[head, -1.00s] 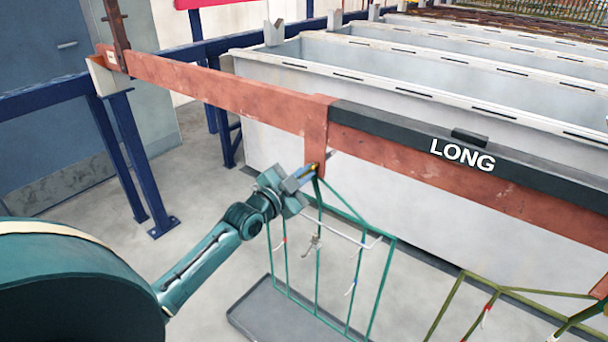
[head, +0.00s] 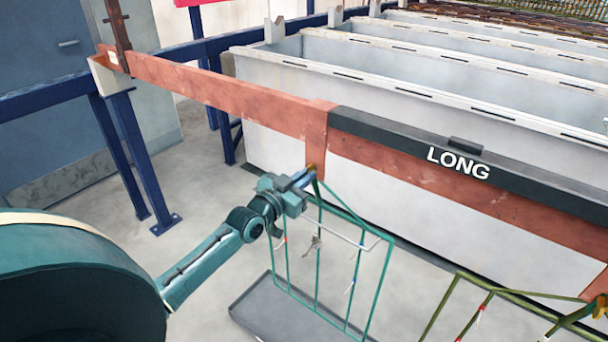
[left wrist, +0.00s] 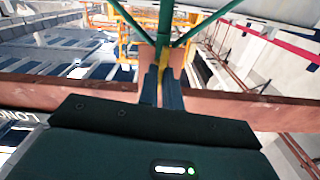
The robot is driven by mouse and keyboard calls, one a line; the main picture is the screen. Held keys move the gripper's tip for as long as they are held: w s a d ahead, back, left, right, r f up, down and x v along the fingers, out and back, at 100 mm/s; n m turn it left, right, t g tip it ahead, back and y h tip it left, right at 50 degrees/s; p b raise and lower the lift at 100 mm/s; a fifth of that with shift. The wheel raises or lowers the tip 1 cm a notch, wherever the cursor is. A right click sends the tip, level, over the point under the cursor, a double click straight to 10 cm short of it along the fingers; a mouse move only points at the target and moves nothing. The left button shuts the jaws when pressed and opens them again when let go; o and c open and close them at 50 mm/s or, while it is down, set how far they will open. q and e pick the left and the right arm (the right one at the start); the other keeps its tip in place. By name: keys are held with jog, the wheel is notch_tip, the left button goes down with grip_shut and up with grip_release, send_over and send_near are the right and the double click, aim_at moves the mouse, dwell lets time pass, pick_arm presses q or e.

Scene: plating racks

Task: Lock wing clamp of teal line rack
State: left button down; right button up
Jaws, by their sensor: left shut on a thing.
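The teal line rack (head: 345,213) hangs from a short drop piece of the copper-coloured bar (head: 316,140). Its frame also shows at the top of the left wrist view (left wrist: 190,30). My left gripper (head: 308,175) is at the rack's top, against the lower end of the drop piece. Its fingers (left wrist: 161,88) are closed on the wing clamp, mostly hidden between them; a small brass-coloured bit of the clamp (head: 311,167) shows at the fingertips. I cannot tell the wing's exact angle. My right gripper is not in view.
A dark cover marked LONG (head: 420,150) lies along the bar. Large pale tanks (head: 400,75) stand behind. An olive rack (head: 450,305) with a yellow clamp (head: 600,307) hangs at right. A grey tray (head: 245,308) lies under the teal rack. Floor at left is open.

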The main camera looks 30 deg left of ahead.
pick_arm(q)
jog(key=shift+n, duration=0.6)
jog(key=c, duration=1.6)
grip_release()
jog(key=shift+s+a+b, duration=0.1)
jog(key=shift+s+a, duration=0.1)
jog(key=shift+s, duration=2)
jog(key=shift+s+a+b, duration=0.1)
jog(key=shift+s+a, duration=0.05)
jog(key=shift+s, duration=2.05)
jog(key=shift+s+a+b, duration=0.1)
jog(key=shift+s+a, duration=0.1)
jog(key=shift+s, duration=2)
